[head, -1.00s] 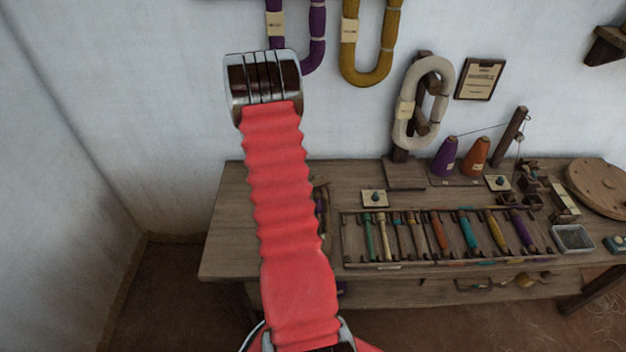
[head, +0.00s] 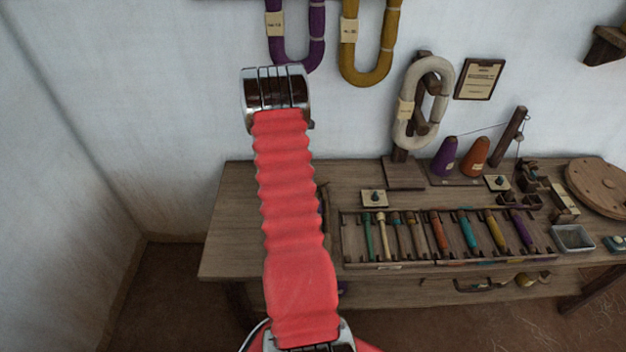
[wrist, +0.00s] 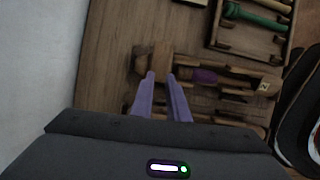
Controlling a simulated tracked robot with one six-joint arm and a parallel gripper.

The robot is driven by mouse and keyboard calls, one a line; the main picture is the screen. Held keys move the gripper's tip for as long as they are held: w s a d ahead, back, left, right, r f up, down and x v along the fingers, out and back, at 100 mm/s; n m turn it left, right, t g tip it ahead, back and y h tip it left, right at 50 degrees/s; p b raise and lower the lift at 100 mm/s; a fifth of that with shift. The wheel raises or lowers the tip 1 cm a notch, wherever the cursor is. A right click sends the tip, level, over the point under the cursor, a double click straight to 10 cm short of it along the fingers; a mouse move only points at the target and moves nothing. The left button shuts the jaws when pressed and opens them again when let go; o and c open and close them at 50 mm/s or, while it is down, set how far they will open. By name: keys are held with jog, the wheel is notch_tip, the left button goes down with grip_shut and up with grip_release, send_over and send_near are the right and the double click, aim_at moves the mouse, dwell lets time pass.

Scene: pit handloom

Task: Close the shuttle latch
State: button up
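In the wrist view, a dark wooden shuttle with a purple pirn (wrist: 205,76) lies on the bench, with a small pale tag (wrist: 264,86) near its right end. My gripper (wrist: 162,77) points at the left end of the shuttle, its two lilac fingers a little apart with nothing visible between them. A wooden block (wrist: 152,62) shows just beyond the fingertips. I cannot tell whether the fingers touch it. I cannot make out the latch or its position. In the head view my red-sleeved arm hides the gripper and most of the shuttle.
The bench (head: 228,225) holds a rack (head: 345,256) of several coloured pirns right of my arm; its corner also shows in the wrist view (wrist: 211,40). Purple (head: 446,156) and orange cones (head: 475,153) stand behind. The wall (wrist: 50,45) is close on the left.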

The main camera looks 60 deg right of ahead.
jog(key=shift+x, duration=2.25)
jog(key=shift+c, duration=0.6)
grip_shut()
